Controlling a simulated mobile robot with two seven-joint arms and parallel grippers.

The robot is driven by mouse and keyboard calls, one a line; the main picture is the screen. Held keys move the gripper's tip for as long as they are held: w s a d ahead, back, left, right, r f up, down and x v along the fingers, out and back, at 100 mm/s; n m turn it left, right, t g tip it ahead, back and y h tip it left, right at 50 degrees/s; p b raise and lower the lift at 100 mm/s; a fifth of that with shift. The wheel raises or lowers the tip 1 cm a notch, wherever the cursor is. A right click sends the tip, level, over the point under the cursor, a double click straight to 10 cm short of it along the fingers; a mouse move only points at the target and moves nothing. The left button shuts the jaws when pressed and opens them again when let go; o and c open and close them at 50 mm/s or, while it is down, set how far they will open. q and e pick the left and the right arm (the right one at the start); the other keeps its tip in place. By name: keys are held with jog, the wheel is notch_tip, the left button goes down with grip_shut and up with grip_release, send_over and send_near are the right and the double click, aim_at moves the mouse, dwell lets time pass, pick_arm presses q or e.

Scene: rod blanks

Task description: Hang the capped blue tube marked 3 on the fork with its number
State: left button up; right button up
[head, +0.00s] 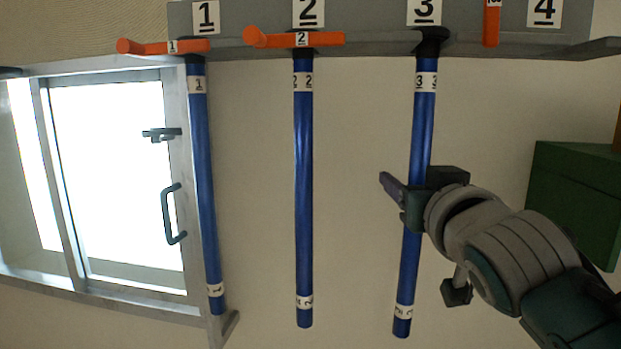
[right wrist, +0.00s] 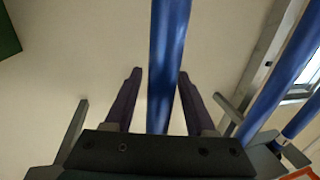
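The blue tube marked 3 (head: 421,130) hangs nearly upright below the number 3 plate (head: 424,11). Its black cap (head: 432,42) is at the grey rail; the fork there is mostly hidden by the cap, so I cannot tell exactly how it is seated. My right gripper (head: 405,190) is around the tube's middle. In the right wrist view, its fingers (right wrist: 157,95) stand apart on either side of the tube (right wrist: 168,60), with a clear gap on the left side, so it is open. My left gripper is not in view.
Blue tubes marked 1 (head: 205,180) and 2 (head: 304,180) hang to the left, with orange bars (head: 165,47) (head: 325,39) across their tops. Another orange bar (head: 491,22) stands upright right of the 3 plate. A green box (head: 575,195) is at right, a window (head: 115,180) at left.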

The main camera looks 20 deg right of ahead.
jog(key=shift+o, duration=0.5)
jog(key=s+a+f+n+g+y+p, duration=0.2)
jog(key=s+a+f+g, duration=0.1)
jog(key=s, duration=0.7)
jog(key=s+a+f+n+g+y+p, duration=0.1)
jog(key=s+a+f+g+y+p, duration=0.1)
jog(key=s+g, duration=0.4)
jog(key=s+a+f+n+g+y+p, duration=0.1)
jog(key=s+a+f+n+g+p, duration=0.1)
jog(key=s, duration=1.2)
jog(key=a+f+g+p, duration=0.1)
jog(key=a+f+g, duration=0.1)
jog(key=a+f, duration=0.1)
jog(key=shift+s+a+f+n+g+y+p, duration=0.2)
jog(key=shift+a+n+g+y+p, duration=0.15)
jog(key=shift+a, duration=0.25)
